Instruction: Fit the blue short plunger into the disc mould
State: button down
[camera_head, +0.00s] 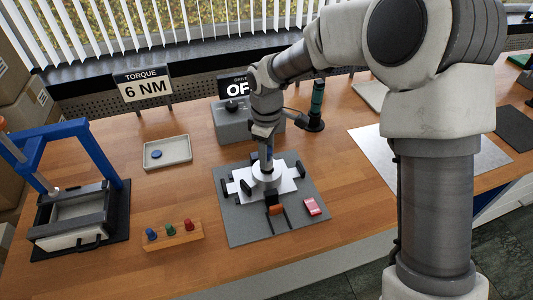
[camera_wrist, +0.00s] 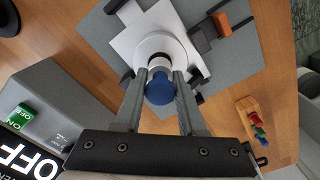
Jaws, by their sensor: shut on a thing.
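My gripper (camera_head: 267,157) points down over the grey mat and is shut on the blue short plunger. In the wrist view my gripper's fingers (camera_wrist: 159,92) pinch the plunger's round blue head (camera_wrist: 159,87), with a pale and dark shank showing beyond it. The disc mould (camera_head: 267,174) is a white round body on a white plate in the middle of the mat. It also shows in the wrist view (camera_wrist: 178,42), directly beyond the plunger. The plunger lines up roughly with the mould's middle. I cannot tell how far its lower end is inside the bore.
Dark clamps and an orange-handled clamp (camera_head: 275,209) surround the mould on the grey mat (camera_head: 237,222). A grey driver box (camera_head: 232,124) stands behind. A wooden rack (camera_head: 176,240), a tray (camera_head: 180,151) and a blue-framed press (camera_head: 62,131) are left.

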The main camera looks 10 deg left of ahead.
jog(key=shift+f+b, duration=0.9)
jog(key=shift+f, duration=0.5)
jog(key=shift+c, duration=2.1)
grip_release()
jog(key=shift+r, duration=0.1)
notch_tip(320, 180, up, 17)
jog(key=p, duration=0.2)
jog(key=shift+r, duration=0.15)
